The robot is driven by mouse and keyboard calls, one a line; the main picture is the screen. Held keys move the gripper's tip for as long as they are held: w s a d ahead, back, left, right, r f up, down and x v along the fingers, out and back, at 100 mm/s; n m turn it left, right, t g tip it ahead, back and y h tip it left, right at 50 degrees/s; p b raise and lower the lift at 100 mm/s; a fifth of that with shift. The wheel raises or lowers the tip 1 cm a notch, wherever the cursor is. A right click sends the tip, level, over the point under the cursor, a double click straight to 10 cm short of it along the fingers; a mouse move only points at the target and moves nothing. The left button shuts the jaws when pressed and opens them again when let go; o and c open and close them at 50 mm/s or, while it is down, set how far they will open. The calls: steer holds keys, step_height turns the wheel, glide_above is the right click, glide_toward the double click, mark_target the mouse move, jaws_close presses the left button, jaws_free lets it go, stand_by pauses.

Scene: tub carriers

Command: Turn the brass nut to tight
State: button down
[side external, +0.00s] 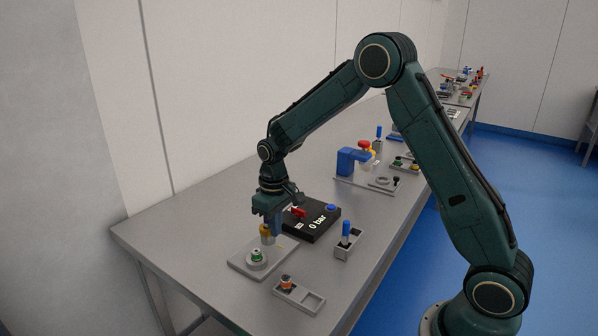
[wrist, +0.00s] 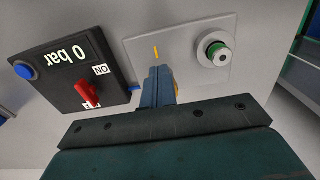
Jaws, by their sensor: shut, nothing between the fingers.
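The brass nut (side external: 266,231) stands at the back of a grey plate (side external: 240,264) on the bench, just below and beside my fingertips. My gripper (side external: 276,233) is shut and empty, pointing down close to the nut; I cannot tell whether they touch. In the wrist view, my shut fingers (wrist: 157,72) hide most of the nut, and only a sliver of brass colour (wrist: 177,90) shows at their right edge. A thin yellow mark (wrist: 156,53) lies on the plate just beyond the fingertips. A green-ringed fitting (side external: 257,257) stands on the same plate.
A black box (side external: 318,222) reading "0 bar", with a red switch (wrist: 87,94) and blue button, sits close beside my gripper. A holder with a blue-handled piece (side external: 346,240) and a small grey tray (side external: 312,302) stand nearby. The bench's left end is clear.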

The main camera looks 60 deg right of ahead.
steer(key=shift+w+a, duration=0.2)
steer(key=shift+a, duration=0.3)
steer(key=shift+s+a, duration=0.1)
steer(key=shift+s, duration=0.3)
steer(key=shift+r, duration=0.1)
step_height(320, 180, up, 6)
steer(key=shift+f, duration=0.1)
stand_by(0.8)
